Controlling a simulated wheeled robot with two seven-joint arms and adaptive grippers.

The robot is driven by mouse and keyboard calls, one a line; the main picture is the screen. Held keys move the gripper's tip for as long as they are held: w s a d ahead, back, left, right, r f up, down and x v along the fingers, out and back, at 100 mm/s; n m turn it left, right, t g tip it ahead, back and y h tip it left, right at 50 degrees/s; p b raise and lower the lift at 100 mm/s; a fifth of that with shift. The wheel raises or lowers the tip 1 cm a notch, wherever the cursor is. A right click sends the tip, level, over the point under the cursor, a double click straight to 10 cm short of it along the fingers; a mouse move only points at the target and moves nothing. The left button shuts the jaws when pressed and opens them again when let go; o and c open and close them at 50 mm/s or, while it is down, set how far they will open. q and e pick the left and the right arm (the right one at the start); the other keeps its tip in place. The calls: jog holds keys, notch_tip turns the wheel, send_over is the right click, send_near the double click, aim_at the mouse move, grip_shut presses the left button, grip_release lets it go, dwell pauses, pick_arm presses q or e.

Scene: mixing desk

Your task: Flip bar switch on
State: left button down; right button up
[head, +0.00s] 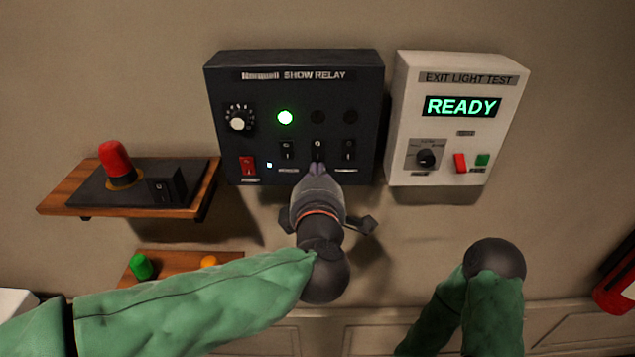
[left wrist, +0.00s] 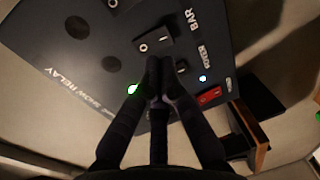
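The dark show relay box (head: 294,62) is on the wall, with a row of black rocker switches. The bar switch (head: 318,150) is the middle one; it shows in the left wrist view (left wrist: 155,40) beside the label BAR. Its lamp above (head: 318,117) is dark, while the lamp to its left (head: 285,117) is green. My left gripper (head: 317,168) is shut and seems empty, its fingertips just below the bar switch. In the left wrist view the fingertips (left wrist: 158,68) are close to the switch; contact is unclear. My right gripper is not visible.
A red power switch (head: 247,166) and a dial (head: 240,118) are on the same box. The exit light test box (head: 456,126), reading READY, hangs to the right. A wooden shelf (head: 62,199) with a red button (head: 115,158) is at left.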

aim_at(317, 157)
pick_arm(q)
jog(key=shift+w+f+p, duration=0.15)
jog(key=shift+w+p, duration=0.1)
jog(key=shift+w, duration=0.95)
jog(key=shift+w+f+p, duration=0.1)
jog(key=shift+w+p, duration=0.1)
jog(key=shift+w, duration=0.95)
jog(key=b, duration=0.2)
jog(key=f+t+b, duration=0.1)
jog(key=b, duration=0.2)
jog(key=shift+w+b, duration=0.25)
jog(key=shift+b, duration=0.1)
jog(key=shift+r, duration=0.1)
